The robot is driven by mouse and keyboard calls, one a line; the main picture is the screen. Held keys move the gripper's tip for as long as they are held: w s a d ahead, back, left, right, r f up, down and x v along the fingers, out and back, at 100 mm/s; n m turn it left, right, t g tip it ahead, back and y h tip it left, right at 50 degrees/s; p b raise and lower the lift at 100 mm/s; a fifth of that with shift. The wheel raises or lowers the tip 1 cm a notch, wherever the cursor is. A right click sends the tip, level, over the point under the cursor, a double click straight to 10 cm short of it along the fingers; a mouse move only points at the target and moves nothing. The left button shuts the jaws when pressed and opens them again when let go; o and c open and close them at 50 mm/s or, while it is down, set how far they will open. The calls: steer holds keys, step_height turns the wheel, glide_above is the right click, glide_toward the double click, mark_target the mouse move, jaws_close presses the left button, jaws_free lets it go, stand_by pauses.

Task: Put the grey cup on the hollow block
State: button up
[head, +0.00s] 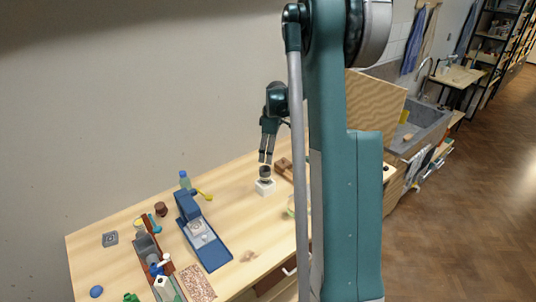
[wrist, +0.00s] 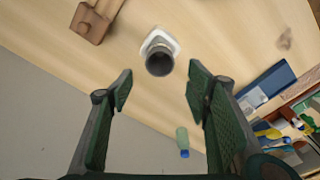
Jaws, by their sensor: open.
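The grey cup (head: 265,172) stands upright on a white block (head: 266,188) on the wooden table in the head view. The wrist view shows the cup (wrist: 160,62) from above with its dark mouth open, and the white block (wrist: 153,38) under it. Whether the block is hollow cannot be seen, as the cup covers its top. My gripper (head: 266,157) is just above the cup, pointing down. In the wrist view, my gripper (wrist: 159,88) has its fingers spread wide with nothing between them, and the cup lies beyond the fingertips.
A brown wooden piece (wrist: 89,24) lies close to the block. A clear bottle with a blue cap (head: 185,180) and a blue device (head: 203,232) stand to the left. Several small items crowd the table's left end. Bare tabletop lies between the device and block.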

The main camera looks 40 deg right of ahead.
stand_by(0.3)
steer(key=s+a+r+m+t, duration=0.1)
steer(key=s+a+r, duration=0.3)
steer(key=a+r, duration=0.3)
steer(key=s+a+r+m+t+h, duration=0.1)
steer(key=s+a+r, duration=0.3)
steer(key=a, duration=0.5)
steer(key=s+a+r+m, duration=0.2)
steer(key=s+a+r, duration=0.2)
steer(key=a+r, duration=0.3)
steer(key=s+a+f+m+t, duration=0.1)
steer(key=s+a+m+t, duration=0.2)
steer(key=s+a, duration=1.5)
steer(key=s+t, duration=0.1)
steer(key=s, duration=0.2)
steer(key=shift+f+m, duration=0.3)
steer(key=shift+f, duration=0.1)
